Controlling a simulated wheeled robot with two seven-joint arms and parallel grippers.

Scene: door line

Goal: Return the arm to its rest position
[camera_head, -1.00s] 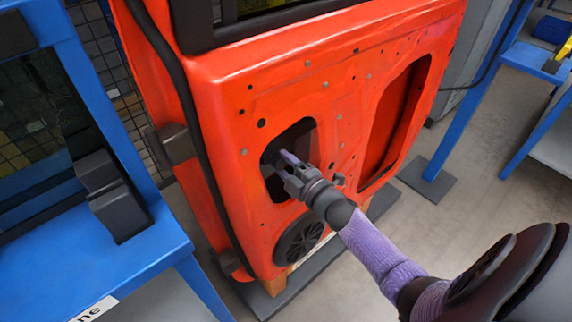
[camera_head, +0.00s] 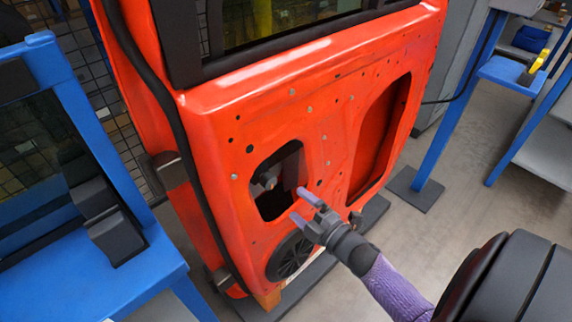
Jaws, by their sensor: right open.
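My right gripper (camera_head: 301,205) is at the end of my arm with the purple sleeve. Its two purple-tipped fingers are apart, with nothing seen between them. It is in front of the orange door panel (camera_head: 335,120), near the lower right edge of the panel's left opening (camera_head: 275,182). A dark part shows inside that opening. Whether the fingertips touch the panel cannot be told. The round speaker grille (camera_head: 288,257) is just below and left of the gripper. My left gripper is not in view.
A blue frame with a shelf (camera_head: 110,275) and black blocks (camera_head: 117,238) stands at the left. A blue stand (camera_head: 440,130) with a dark foot plate (camera_head: 414,189) is at the right, near a yellow-handled tool (camera_head: 540,62). Grey floor (camera_head: 480,210) is open right of the door.

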